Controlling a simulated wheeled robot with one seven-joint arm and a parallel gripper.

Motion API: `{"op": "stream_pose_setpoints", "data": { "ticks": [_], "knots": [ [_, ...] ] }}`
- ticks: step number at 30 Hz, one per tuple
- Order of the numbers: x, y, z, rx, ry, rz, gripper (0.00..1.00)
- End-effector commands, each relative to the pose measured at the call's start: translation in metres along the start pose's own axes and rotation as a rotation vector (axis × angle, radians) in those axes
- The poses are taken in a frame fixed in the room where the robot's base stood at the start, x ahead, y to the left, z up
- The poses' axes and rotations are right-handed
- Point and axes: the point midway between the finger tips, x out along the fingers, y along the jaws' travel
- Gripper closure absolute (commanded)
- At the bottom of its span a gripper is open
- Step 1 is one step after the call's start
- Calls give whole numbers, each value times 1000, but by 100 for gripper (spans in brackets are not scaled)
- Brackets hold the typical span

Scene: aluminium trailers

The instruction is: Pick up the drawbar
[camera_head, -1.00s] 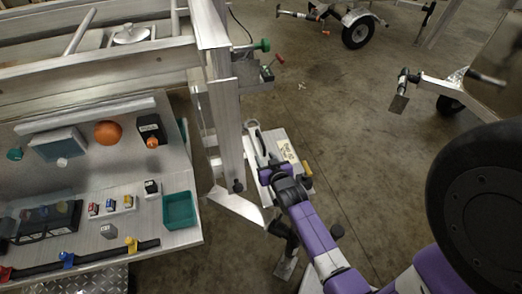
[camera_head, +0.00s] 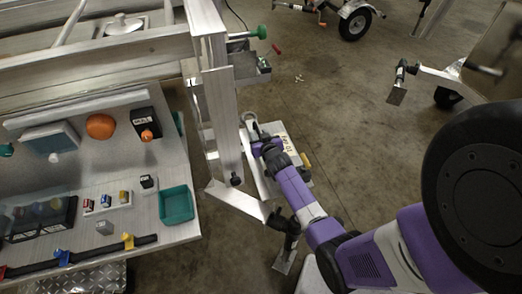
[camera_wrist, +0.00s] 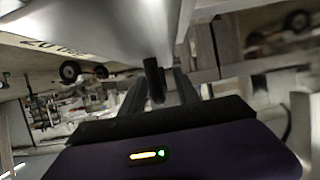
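A pale metal piece with a printed label (camera_head: 285,150) lies low beside the trailer's upright post in the head view. I take it to be the drawbar, but cannot be sure. My gripper (camera_head: 262,148) is at its left part, and my arm hides some of it. In the wrist view a smooth pale metal surface (camera_wrist: 110,22) fills the top, with printing at its left. The two dark fingers of my gripper (camera_wrist: 160,88) stand apart, pointing towards it. A short black knob or rod (camera_wrist: 153,80) shows between them. I cannot tell whether it touches either finger.
The trailer's upright post (camera_head: 222,120) stands close left of my gripper. A sloping workboard (camera_head: 130,225) with a teal bin (camera_head: 177,205) and small items is further left. A green-knobbed handle (camera_head: 261,32) sticks out above. Open concrete floor (camera_head: 340,110) lies to the right.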

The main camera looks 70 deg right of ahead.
Motion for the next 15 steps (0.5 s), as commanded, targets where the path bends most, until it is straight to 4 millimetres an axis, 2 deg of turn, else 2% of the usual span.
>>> {"op": "stream_pose_setpoints", "data": {
  "ticks": [4, 5, 10, 15],
  "knots": [
    [0, 0, 0, 0, 1, 0, 62],
    [0, 0, 0, 0, 1, 0, 66],
    [0, 0, -1, 0, 1, 0, 100],
    [0, 0, -1, 0, 1, 0, 100]
  ]
}}
